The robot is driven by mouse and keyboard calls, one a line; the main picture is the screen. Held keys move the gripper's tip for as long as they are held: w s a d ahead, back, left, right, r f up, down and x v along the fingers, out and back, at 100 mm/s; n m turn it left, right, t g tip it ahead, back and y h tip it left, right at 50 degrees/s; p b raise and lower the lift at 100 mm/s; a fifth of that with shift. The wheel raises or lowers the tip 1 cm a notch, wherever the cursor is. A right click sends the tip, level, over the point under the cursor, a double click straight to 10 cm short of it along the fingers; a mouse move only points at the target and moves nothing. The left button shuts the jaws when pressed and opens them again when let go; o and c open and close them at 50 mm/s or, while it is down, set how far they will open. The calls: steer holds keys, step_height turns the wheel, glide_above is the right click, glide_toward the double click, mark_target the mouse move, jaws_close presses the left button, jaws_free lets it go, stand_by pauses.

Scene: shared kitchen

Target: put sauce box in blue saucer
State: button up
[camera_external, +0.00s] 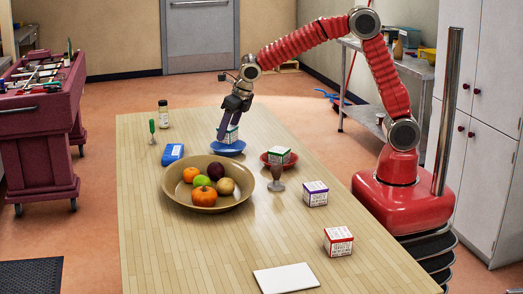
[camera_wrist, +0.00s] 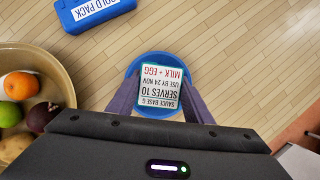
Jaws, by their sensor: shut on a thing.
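The sauce box (camera_wrist: 159,85) is a small white box with a teal edge and a printed label reading sauce base, milk and egg. My gripper (camera_wrist: 157,100) is shut on it, with one finger on each side. In the external view the box (camera_external: 231,133) is held between the fingers of my gripper (camera_external: 229,128), which points down. The blue saucer (camera_external: 229,149) lies on the table directly below the box. In the wrist view the saucer's rim (camera_wrist: 146,58) shows around the box. I cannot tell whether the box touches the saucer.
A large tan bowl (camera_external: 240,196) of fruit stands close to the saucer. A red saucer (camera_external: 266,157) holding another box (camera_external: 279,154) is to the right, near a goblet (camera_external: 276,176). A blue cold pack (camera_external: 173,154) lies left. Two more boxes (camera_external: 315,193) (camera_external: 338,241) stand toward the front right.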

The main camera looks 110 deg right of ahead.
mark_target(228, 139)
steer(key=shift+f, duration=1.85)
steer(key=shift+f, duration=0.1)
steer(key=o, duration=1)
steer(key=v, duration=1.2)
